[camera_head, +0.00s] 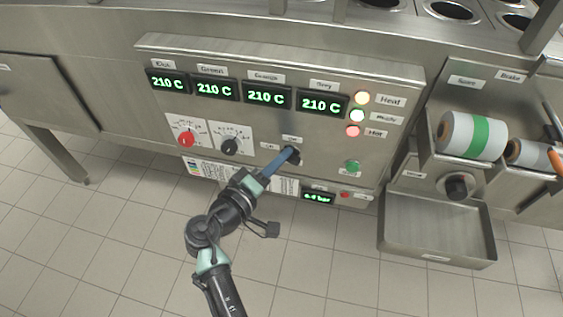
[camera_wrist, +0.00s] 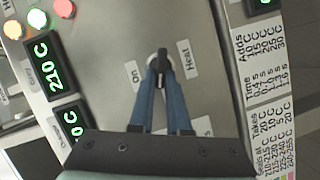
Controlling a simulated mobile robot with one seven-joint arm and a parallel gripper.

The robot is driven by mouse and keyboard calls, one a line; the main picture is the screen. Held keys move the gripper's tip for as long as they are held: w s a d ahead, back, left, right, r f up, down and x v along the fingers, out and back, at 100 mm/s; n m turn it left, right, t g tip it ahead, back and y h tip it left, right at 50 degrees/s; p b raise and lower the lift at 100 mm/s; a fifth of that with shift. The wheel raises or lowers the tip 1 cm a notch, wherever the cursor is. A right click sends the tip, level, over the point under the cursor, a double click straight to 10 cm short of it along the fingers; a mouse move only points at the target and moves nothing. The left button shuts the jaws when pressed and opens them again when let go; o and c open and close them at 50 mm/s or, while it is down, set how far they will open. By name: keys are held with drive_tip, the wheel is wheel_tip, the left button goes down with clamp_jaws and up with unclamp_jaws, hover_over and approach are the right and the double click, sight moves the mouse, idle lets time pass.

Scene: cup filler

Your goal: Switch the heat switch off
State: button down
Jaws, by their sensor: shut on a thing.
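The heat switch (camera_wrist: 161,55) is a small dark knob on the grey panel, next to labels reading "On" and "Heat" in the wrist view. In the head view the switch (camera_head: 295,157) sits low on the panel, mostly hidden by my fingers. My gripper (camera_wrist: 160,72) is shut on the switch, with one blue finger on each side of it. In the head view my gripper (camera_head: 288,154) reaches up to it from below. I cannot tell exactly which way the knob points. The heat lamp (camera_head: 362,98) looks lit, pale orange.
Several green displays (camera_head: 266,96) read 210 C. A red knob (camera_head: 186,138) and a black knob (camera_head: 229,146) are left of the switch. A green button (camera_head: 352,166) is right of it. A metal tray (camera_head: 436,245) juts out at the right. The floor in front is clear.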

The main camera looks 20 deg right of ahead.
drive_tip(key=shift+f+n+t+h+b, duration=0.2)
drive_tip(key=shift+n+h+b, duration=0.25)
drive_tip(key=shift+n, duration=0.5)
drive_tip(key=shift+f+n+t+h+b, duration=0.15)
drive_tip(key=shift+n+h+b, duration=0.3)
drive_tip(key=shift+n, duration=0.5)
drive_tip(key=c, duration=0.9)
unclamp_jaws()
drive_tip(key=shift+a, duration=0.1)
drive_tip(key=p+v, duration=0.2)
drive_tip(key=v, duration=1.1)
drive_tip(key=shift+r, duration=0.1)
